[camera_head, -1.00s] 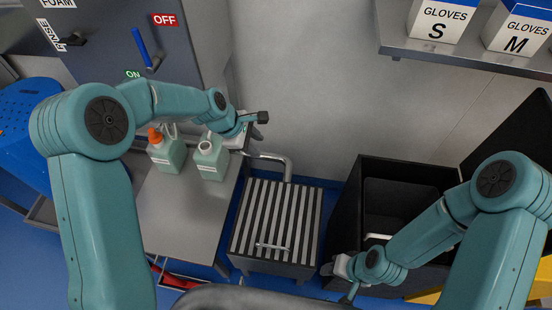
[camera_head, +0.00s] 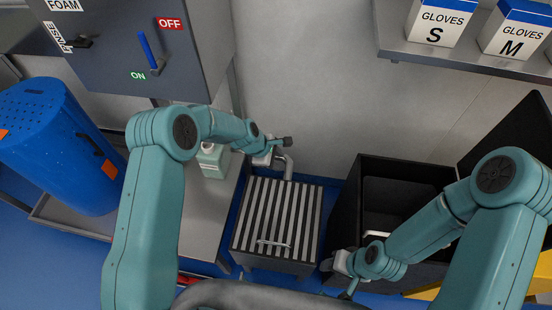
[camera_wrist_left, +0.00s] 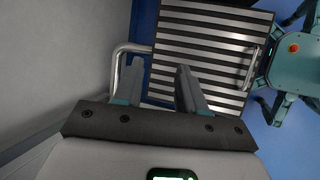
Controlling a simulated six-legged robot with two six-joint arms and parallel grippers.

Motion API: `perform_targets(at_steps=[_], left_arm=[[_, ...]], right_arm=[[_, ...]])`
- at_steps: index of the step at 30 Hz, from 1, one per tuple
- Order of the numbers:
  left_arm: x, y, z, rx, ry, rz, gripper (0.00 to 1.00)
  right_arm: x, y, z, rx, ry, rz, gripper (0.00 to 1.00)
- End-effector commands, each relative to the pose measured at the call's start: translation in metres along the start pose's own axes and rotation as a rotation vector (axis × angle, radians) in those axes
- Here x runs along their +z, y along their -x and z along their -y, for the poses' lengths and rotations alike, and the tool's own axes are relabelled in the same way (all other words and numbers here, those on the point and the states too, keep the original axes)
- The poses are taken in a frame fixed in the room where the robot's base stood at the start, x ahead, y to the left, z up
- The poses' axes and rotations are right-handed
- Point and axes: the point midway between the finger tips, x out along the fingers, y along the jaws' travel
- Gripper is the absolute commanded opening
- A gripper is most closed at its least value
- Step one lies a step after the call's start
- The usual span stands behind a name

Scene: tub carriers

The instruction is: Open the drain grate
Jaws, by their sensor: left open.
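The drain grate (camera_head: 266,212) is a slatted grey cover lying flat and closed on a dark box, between the bench and the black bin. Its bar handle (camera_head: 273,243) is on the front edge. In the left wrist view the grate (camera_wrist_left: 205,45) fills the upper middle, with its handle (camera_wrist_left: 250,68) at the right. My left gripper (camera_wrist_left: 158,82) is open and empty, above the grate's back edge near the bent pipe; in the head view it (camera_head: 272,155) is partly hidden by its wrist. My right gripper (camera_head: 343,285) is low, by the black bin's front left corner; its jaws are unclear.
A bent metal pipe (camera_head: 288,167) rises behind the grate. A bench (camera_head: 205,225) with a jug (camera_head: 213,161) stands left, partly behind my left arm. A black open bin (camera_head: 352,205) stands right. A glove shelf (camera_head: 470,56) overhangs the back right.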

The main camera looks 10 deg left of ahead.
Motion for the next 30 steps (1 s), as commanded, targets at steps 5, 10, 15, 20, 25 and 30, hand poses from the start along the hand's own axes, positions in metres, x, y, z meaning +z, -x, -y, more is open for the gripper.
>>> perform_targets(at_steps=[5,10,15,20,25,30], left_arm=[[-0.0010,0.0008,-0.0002,0.000,0.000,0.000,0.00],[-0.0009,0.0008,-0.0002,0.000,0.000,0.000,0.00],[-0.0008,0.0009,-0.0002,0.001,0.000,0.000,0.00],[-0.0008,0.0009,-0.0002,0.001,0.000,0.000,0.00],[-0.0008,0.0009,-0.0002,0.001,0.000,0.000,0.00],[-0.0008,0.0009,-0.0002,0.000,0.000,0.000,0.00]], right_arm=[[0.0001,0.0000,0.0000,0.000,0.000,0.000,0.43],[0.0000,0.0000,0.0000,0.000,0.000,0.000,0.43],[0.0001,0.0000,0.0000,0.000,0.000,0.000,0.43],[0.0001,0.0000,0.0000,0.000,0.000,0.000,0.43],[0.0000,0.0000,0.0000,0.000,0.000,0.000,0.43],[0.0001,0.0000,0.0000,0.000,0.000,0.000,0.43]])
